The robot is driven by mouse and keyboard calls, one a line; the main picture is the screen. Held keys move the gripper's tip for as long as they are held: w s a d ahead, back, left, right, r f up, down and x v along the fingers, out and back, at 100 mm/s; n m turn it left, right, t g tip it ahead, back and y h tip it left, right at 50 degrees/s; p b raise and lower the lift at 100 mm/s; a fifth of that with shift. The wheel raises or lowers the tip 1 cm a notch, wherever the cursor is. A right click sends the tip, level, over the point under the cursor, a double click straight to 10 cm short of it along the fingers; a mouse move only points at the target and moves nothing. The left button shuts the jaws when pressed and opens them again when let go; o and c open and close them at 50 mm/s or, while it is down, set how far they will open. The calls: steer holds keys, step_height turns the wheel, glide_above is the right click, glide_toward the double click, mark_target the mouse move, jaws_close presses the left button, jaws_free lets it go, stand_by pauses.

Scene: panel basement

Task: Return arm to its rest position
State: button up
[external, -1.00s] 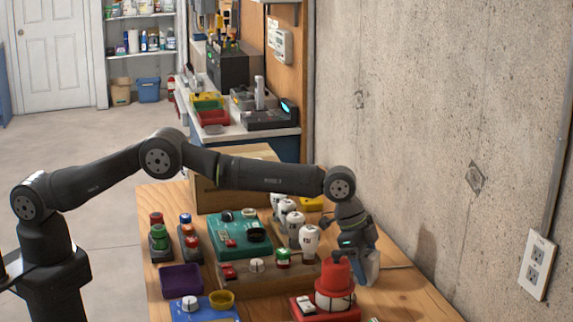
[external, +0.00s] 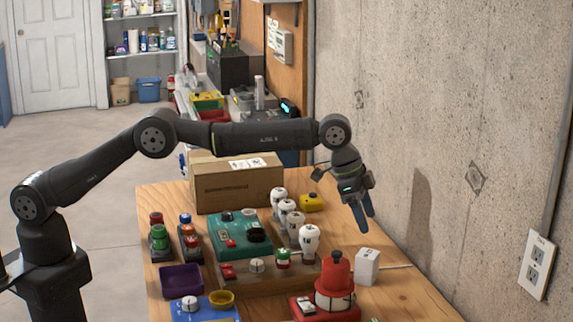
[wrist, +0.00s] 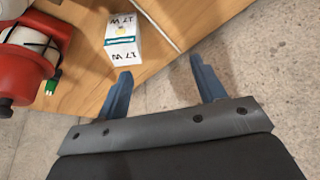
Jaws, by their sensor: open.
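My gripper (external: 362,214) is raised above the right side of the wooden table, its blue fingers pointing down. In the wrist view the gripper (wrist: 157,80) is open, with nothing between its fingers. A white box (external: 367,267) stands on the table below the gripper, apart from it. The box also shows in the wrist view (wrist: 123,40), with "17 W" printed on it. A red device with a rounded top (external: 335,280) stands just left of the box. It shows at the left edge of the wrist view (wrist: 30,60).
Several white bulb-like items (external: 308,243) stand in a row left of my gripper. A teal panel (external: 240,238), a cardboard box (external: 238,183) and a purple tray (external: 181,281) are farther left. The concrete wall (external: 430,130) rises close on the right.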

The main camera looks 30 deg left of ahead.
steer(key=w+a+n+t, duration=0.1)
steer(key=w+a+n, duration=0.3)
steer(key=w+a, duration=0.4)
steer(key=shift+t+y, duration=0.3)
steer(key=f, duration=0.3)
steer(key=a+f, duration=0.1)
steer(key=f, duration=0.6)
steer(key=shift+s+a+f, duration=0.1)
steer(key=shift+a+f, duration=0.15)
steer(key=shift+v, duration=0.9)
